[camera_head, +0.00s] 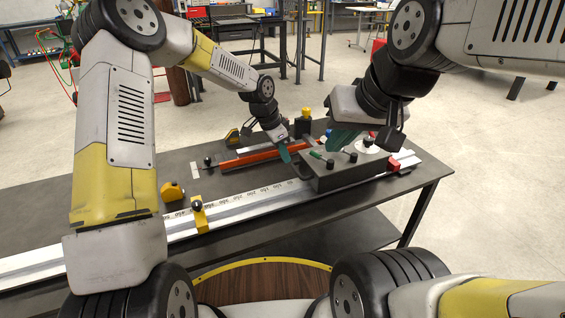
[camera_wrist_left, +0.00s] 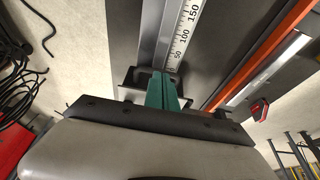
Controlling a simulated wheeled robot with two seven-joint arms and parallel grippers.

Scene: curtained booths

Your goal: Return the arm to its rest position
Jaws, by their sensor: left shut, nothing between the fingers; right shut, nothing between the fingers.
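My left arm comes in from the left and bends down over the table. My left gripper (camera_head: 284,152) has teal fingers that are shut and empty, just left of a dark grey box (camera_head: 345,176) on the table. In the left wrist view the same fingers (camera_wrist_left: 162,92) are together above the end of a white scaled rail (camera_wrist_left: 180,40); I cannot tell whether they touch anything. My right gripper (camera_head: 340,138) comes in from the upper right, with teal fingers over the back of the grey box. It is shut and holds nothing.
The dark table (camera_head: 300,228) carries a long white rail (camera_head: 240,205) with yellow clamps (camera_head: 199,214). An orange bar (camera_head: 247,158) lies behind it. Black and green knobs stand on the grey box. Open floor (camera_head: 480,200) lies right of the table.

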